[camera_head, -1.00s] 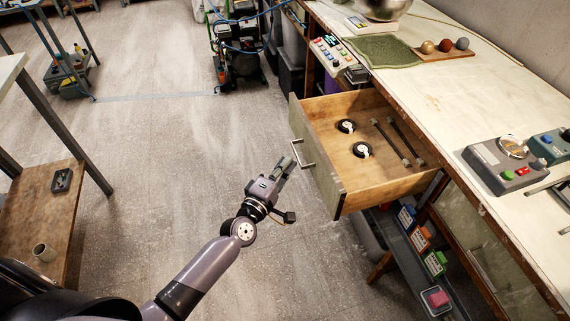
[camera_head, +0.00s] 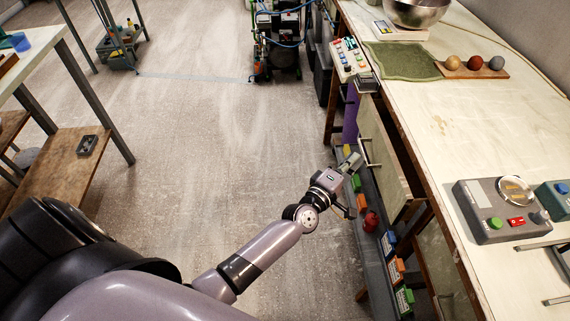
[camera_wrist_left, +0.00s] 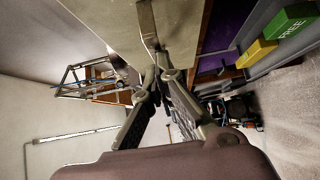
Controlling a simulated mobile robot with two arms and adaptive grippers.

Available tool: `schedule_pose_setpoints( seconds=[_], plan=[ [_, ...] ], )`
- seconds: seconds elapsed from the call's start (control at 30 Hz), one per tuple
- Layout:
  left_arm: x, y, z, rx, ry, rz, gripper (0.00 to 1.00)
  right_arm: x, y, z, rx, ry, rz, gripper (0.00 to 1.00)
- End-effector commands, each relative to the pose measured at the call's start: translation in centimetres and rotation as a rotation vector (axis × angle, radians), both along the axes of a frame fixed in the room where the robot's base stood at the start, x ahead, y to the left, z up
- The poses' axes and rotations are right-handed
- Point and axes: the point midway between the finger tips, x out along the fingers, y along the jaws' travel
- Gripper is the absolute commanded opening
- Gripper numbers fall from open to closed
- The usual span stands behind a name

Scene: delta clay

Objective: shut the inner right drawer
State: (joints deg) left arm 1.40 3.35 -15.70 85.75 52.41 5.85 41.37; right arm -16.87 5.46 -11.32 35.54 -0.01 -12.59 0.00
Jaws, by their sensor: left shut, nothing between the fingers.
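The metal handle (camera_head: 367,153) is on the front's outer face. My left gripper (camera_head: 353,161) is shut and empty, with its tips close to the handle. In the left wrist view the closed fingertips (camera_wrist_left: 163,72) are near the pale drawer front (camera_wrist_left: 188,25); I cannot tell whether they touch it. My right gripper is not in view.
Below the drawer is a low shelf with coloured boxes (camera_head: 390,243) and a red item (camera_head: 370,221). The bench top (camera_head: 450,125) holds a control box (camera_head: 498,210) and a tray with balls (camera_head: 473,68).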

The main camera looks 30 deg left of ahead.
Motion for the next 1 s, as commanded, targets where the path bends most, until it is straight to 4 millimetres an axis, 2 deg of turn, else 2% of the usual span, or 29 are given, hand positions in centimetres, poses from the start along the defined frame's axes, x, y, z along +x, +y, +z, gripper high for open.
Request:
schedule_pose_setpoints(
  seconds=[0.2, 0.4, 1.0],
  plan=[
    [2.0, -3.0, -0.1, -0.002, 0.0, 0.0, 0.0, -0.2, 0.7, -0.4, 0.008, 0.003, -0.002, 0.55],
    [3.1, -4.5, -0.1, -0.001, 0.0, 0.001, 0.0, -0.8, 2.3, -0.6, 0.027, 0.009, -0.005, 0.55],
    [3.5, -5.2, 0.2, -0.002, -0.004, -0.001, 0.0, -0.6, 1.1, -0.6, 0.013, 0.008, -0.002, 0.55]
  ],
)
